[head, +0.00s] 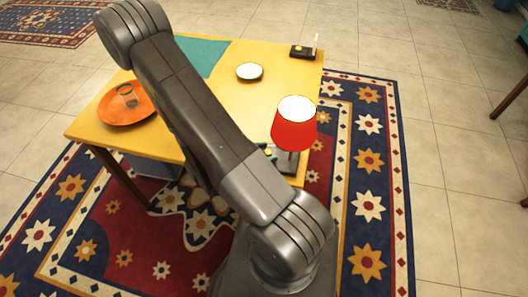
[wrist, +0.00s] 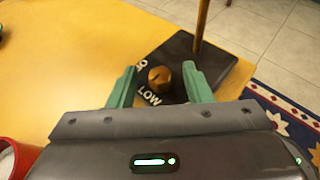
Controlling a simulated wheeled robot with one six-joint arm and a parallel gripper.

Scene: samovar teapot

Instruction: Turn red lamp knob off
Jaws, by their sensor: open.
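The red lamp (head: 295,125) has a red shade with a bright white top and stands at the table's near right. Its black base is mostly hidden by the shade and my arm. In the wrist view, a gold knob (wrist: 159,77) sits on a black base (wrist: 180,50) with a thin upright pole. White letters read LOW below the knob; other letters at its left are partly hidden. My gripper (wrist: 158,84) is open, its green fingers appearing either side of the knob. Touching and height are unclear.
A red round thing (wrist: 12,160) shows at the wrist view's lower left.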

